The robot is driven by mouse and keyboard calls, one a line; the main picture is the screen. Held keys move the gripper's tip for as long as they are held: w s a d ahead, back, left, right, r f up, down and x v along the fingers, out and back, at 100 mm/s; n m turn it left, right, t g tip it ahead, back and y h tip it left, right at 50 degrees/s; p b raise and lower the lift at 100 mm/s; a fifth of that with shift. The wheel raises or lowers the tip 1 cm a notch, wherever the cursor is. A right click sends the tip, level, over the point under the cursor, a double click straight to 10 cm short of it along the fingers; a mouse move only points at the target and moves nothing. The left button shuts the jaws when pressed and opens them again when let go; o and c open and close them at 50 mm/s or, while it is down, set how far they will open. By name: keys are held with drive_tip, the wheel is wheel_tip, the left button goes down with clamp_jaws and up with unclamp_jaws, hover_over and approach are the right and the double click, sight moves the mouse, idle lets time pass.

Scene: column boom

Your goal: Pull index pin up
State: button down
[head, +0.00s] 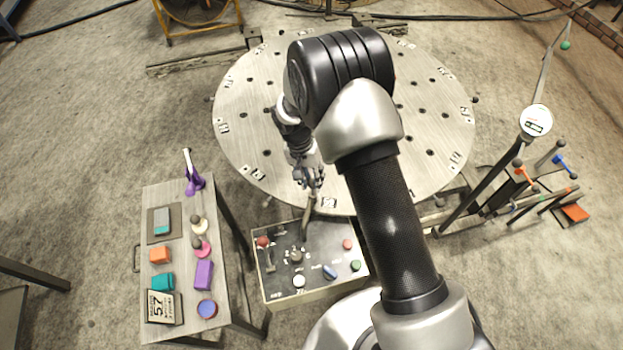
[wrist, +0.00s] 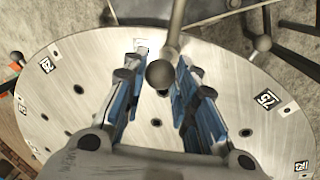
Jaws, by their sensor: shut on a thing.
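The index pin (wrist: 160,74) shows in the wrist view as a grey ball knob on a metal rod. It sits between the two blue-padded fingers of my gripper (wrist: 158,84), which is shut on it. In the head view my gripper (head: 309,180) is at the near edge of the round plate (head: 240,110), above the control box. A grey rod (head: 309,213) shows just below the fingers there. The pin's lower end and its seat cannot be made out.
The control box (head: 345,293) with coloured knobs stands just in front of the plate. A side table (head: 180,213) with several coloured objects is at the left. A post with a round dial (head: 536,121) and a rack of rods stand at the right.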

drive_tip(key=c, duration=1.7)
unclamp_jaws()
drive_tip(key=shift+w+r, duration=0.15)
drive_tip(key=shift+r, duration=0.1)
drive_tip(key=o, duration=0.4)
drive_tip(key=shift+f, duration=0.1)
drive_tip(key=r, duration=0.4)
drive_tip(key=a+r, duration=0.1)
drive_tip(key=r, duration=0.3)
drive_tip(key=a+r, duration=0.1)
drive_tip(key=r, duration=0.3)
drive_tip(key=shift+w+a, duration=0.1)
drive_tip(key=shift+w, duration=0.1)
drive_tip(key=shift+f, duration=0.1)
